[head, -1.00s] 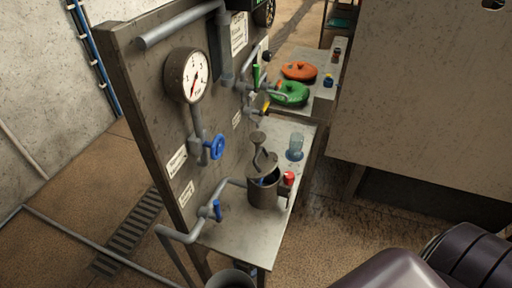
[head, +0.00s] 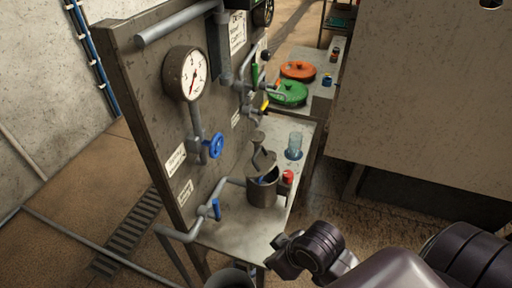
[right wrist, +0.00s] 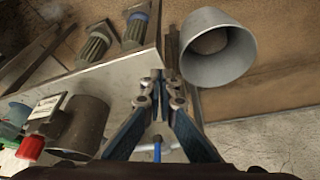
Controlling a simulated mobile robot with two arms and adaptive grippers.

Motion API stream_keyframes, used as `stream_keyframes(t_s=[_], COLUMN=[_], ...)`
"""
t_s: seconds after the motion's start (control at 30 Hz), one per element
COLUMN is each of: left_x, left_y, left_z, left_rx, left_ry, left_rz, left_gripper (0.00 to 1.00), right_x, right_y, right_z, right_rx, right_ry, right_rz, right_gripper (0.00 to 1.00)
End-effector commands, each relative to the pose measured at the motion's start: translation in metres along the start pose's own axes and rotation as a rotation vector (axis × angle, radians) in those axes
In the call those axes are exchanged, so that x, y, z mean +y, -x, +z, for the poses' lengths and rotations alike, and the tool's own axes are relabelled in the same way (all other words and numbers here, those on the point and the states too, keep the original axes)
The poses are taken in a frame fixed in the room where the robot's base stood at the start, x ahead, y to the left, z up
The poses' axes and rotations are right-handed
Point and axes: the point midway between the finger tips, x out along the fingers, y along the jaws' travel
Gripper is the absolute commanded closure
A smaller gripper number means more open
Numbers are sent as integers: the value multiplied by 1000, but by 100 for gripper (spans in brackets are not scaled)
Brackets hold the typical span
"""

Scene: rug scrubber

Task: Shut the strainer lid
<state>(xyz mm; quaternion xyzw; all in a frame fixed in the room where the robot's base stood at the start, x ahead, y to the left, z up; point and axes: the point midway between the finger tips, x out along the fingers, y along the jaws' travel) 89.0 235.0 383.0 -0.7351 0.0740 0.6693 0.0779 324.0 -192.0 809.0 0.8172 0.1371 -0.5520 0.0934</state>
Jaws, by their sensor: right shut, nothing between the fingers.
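The strainer is a grey metal pot (head: 263,191) on the bench in front of the panel. Its hinged lid (head: 263,158) stands raised and tilted above the rim, so the pot is open. Something blue shows inside. A red knob (head: 288,176) is on its right side. In the right wrist view the pot (right wrist: 82,130) lies at the left, with the red knob (right wrist: 31,148) beside it. My right gripper (head: 278,255) is near the bench's front edge, below and apart from the strainer. Its fingers (right wrist: 158,88) are together and empty. My left gripper is not in view.
A grey bucket (head: 231,278) stands below the bench (head: 240,237); it also shows in the right wrist view (right wrist: 217,50). A pipe with a blue-handled valve (head: 216,209) runs left of the strainer. A clear bluish cup (head: 294,147) stands behind it.

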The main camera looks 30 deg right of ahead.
Motion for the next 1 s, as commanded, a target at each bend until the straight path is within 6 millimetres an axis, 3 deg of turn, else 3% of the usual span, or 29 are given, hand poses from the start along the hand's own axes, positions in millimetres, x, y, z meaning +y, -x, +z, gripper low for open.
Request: stream_keyframes(t_s=[0.23,0.37,0.47,0.7,0.87,1.0], left_x=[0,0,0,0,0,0], left_y=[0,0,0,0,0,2], left_z=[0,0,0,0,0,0], left_rx=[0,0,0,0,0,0], left_ry=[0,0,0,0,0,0], left_rz=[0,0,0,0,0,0], left_gripper=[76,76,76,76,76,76], right_x=[23,50,82,158,183,187], right_y=[-7,0,19,102,144,152], right_z=[-58,-99,-137,-222,-251,-259], right_rx=[85,136,184,327,396,415], right_ry=[181,270,321,336,318,312], right_rz=[-92,-140,-173,-207,-214,-219], right_gripper=[100,100,100,100,100,100])
